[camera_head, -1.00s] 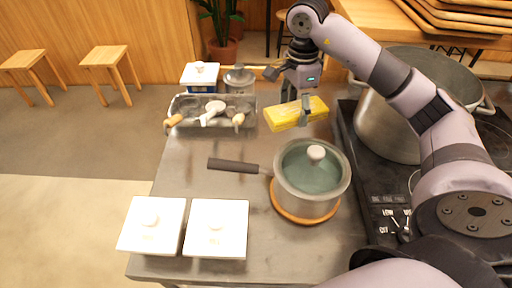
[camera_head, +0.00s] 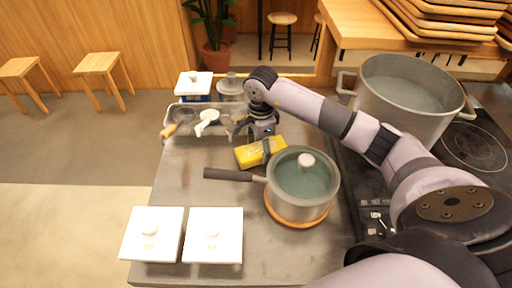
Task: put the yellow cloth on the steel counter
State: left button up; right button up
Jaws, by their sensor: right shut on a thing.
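The yellow cloth (camera_head: 247,155) is a folded, sponge-like block just behind the lidded saucepan, low over the steel counter (camera_head: 190,187). I cannot tell whether its underside touches the counter. My right gripper (camera_head: 267,150) is shut on the cloth from above, and the arm reaches in from the right. The gripper hides part of the cloth. My left gripper is not in view.
The saucepan (camera_head: 320,195) stands on a round wooden trivet, its dark handle pointing left. A utensil tray (camera_head: 178,113) is behind. Two white lidded boxes (camera_head: 150,248) stand at the front. A large pot (camera_head: 400,100) is at right. Counter left of the cloth is clear.

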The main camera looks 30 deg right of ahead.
jog(key=shift+w+a+f+p, duration=0.35)
jog(key=shift+a+p, duration=0.1)
jog(key=shift+a, duration=0.2)
jog(key=shift+f, duration=0.2)
jog(key=shift+d+f, duration=0.1)
jog(key=o, duration=0.8)
jog(key=shift+f+b, duration=0.1)
jog(key=shift+b, duration=0.2)
jog(key=o, duration=0.5)
